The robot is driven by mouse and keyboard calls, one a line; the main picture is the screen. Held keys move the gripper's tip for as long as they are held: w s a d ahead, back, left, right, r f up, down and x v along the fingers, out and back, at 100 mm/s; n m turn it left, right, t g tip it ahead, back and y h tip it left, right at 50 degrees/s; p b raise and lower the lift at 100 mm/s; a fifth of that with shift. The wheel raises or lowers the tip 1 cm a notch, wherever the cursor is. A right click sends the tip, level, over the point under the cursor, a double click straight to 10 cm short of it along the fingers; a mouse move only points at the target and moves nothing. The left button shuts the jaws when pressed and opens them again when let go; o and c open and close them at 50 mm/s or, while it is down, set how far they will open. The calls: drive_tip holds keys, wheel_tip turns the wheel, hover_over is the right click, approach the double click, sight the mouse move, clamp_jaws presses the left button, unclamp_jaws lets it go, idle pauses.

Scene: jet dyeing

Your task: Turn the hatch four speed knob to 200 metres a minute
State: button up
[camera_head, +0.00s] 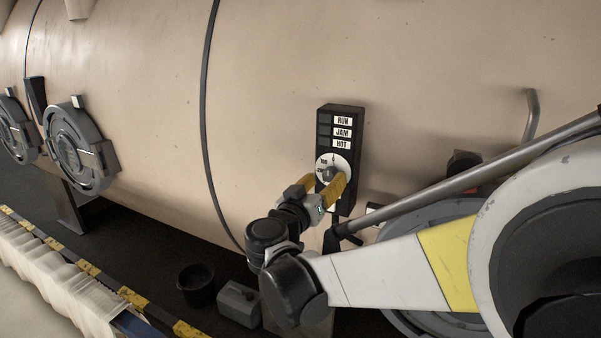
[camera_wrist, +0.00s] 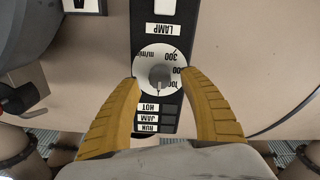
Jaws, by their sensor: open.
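The speed knob (camera_head: 329,173) is a small grey knob on a white round dial, low on a black control panel (camera_head: 355,160) on the beige vessel. In the wrist view the dial (camera_wrist: 170,54) appears upside down, with 300, m/min and 100 readable; another number at the right is partly covered by a finger. The knob (camera_wrist: 160,75) sits at its middle; I cannot tell its exact setting. My gripper (camera_head: 325,186) has yellow ribbed fingers, open, one on each side of the knob. In the wrist view the gripper (camera_wrist: 161,77) straddles it; contact is not clear.
The panel carries RUN, JAM and HOT labels (camera_head: 342,132), and a LAMP label (camera_wrist: 164,29). A round grey hatch (camera_head: 80,150) is at left; another is partly behind my arm. A bent pipe handle (camera_head: 531,112) stands at right. A dark bucket (camera_head: 196,284) is on the floor.

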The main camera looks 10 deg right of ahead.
sight(328, 177)
drive_tip(key=shift+x, duration=1.8)
clamp_jaws()
